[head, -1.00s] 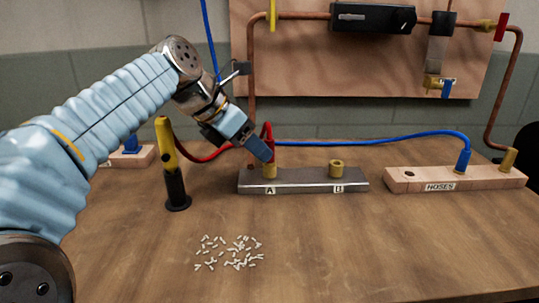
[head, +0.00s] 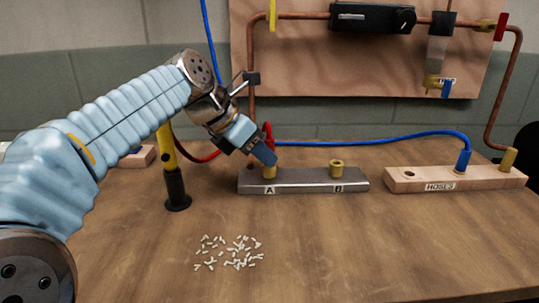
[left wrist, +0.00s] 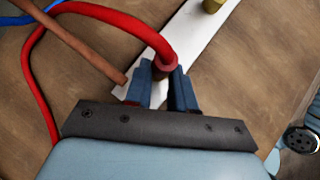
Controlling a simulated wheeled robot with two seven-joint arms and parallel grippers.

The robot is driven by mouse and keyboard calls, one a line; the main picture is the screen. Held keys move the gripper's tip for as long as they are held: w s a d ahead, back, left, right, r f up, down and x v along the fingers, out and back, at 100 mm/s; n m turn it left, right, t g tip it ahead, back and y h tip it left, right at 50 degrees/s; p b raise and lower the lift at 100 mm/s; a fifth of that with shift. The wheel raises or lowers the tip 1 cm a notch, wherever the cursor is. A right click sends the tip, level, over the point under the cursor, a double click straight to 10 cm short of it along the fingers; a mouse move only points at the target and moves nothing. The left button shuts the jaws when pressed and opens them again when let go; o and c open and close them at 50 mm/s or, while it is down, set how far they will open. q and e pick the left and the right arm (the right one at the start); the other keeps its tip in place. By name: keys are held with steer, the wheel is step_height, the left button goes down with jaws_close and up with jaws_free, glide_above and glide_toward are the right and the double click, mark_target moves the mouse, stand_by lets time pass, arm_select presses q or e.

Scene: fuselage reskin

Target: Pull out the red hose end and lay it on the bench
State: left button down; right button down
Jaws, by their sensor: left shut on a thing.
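The red hose end (left wrist: 165,64) is at the brass fitting (head: 269,172) marked A on the metal block (head: 303,184). The red hose (head: 268,131) bends up from it and runs off to the left behind my arm. My left gripper (head: 268,158) slants down to the fitting from the upper left. In the left wrist view its blue fingers (left wrist: 164,84) are shut on the hose end. The fingers hide how deep the end sits in the fitting. The wooden bench (head: 340,245) lies below. My right gripper is out of view.
A second brass fitting (head: 336,168), marked B, is empty. A wooden HOSES block (head: 405,183) at right holds a blue hose end (head: 464,160). A yellow-and-black tool (head: 175,185) stands at left. Small white pieces (head: 230,252) lie in front. The right front of the bench is clear.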

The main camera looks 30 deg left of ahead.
arm_select(q)
steer(key=shift+r, duration=0.15)
steer(key=shift+r, duration=0.45)
steer(key=shift+r, duration=0.75)
step_height(320, 180, up, 3)
steer(key=shift+f, duration=0.1)
stand_by(0.5)
